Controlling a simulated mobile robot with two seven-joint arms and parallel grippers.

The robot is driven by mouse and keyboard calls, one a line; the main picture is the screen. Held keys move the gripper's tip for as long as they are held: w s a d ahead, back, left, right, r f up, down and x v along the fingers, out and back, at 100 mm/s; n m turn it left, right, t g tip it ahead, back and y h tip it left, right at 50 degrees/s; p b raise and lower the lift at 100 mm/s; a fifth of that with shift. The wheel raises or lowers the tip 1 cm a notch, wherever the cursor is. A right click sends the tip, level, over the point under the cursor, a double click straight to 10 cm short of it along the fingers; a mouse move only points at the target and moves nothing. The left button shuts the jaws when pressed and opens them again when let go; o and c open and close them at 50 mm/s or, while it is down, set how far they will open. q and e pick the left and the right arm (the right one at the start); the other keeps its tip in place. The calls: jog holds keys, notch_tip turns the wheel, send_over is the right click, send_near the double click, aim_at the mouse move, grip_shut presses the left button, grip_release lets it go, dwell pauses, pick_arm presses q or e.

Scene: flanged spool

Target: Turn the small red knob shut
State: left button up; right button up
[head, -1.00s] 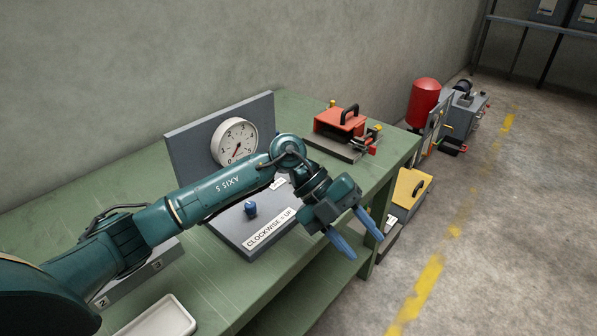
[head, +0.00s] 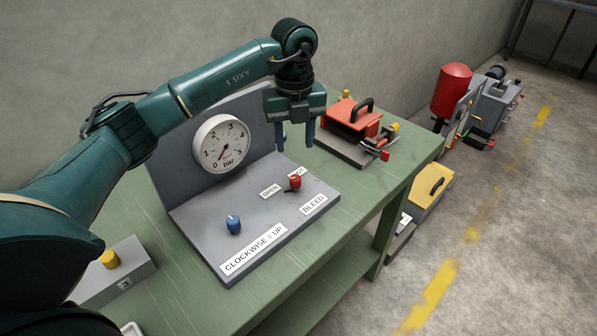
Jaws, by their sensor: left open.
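The small red knob (head: 295,182) stands on a grey panel base (head: 210,250), beside an "OPEN" label and above a "BLEED" label. A second label behind the knob is partly hidden by it. My left gripper (head: 295,146) points down with its blue fingers apart and nothing between them. It is above and behind the red knob, not touching it. A blue knob (head: 233,224) sits on the same base near a "CLOCKWISE = UP" label. The round bar gauge (head: 221,143) is on the upright back plate, its needle near 0. My right gripper does not show.
The panel stands on a green table (head: 333,245). An orange box with a black handle (head: 352,117) stands behind at the right. A grey box with a yellow knob (head: 109,259) is at the front left. Wall behind; floor at right.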

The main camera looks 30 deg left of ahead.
aim_at(295, 177)
pick_arm(q)
notch_tip(295, 177, down, 11)
jog(key=shift+f+p, duration=0.1)
jog(key=shift+p, duration=0.4)
jog(key=shift+c, duration=0.3)
grip_shut()
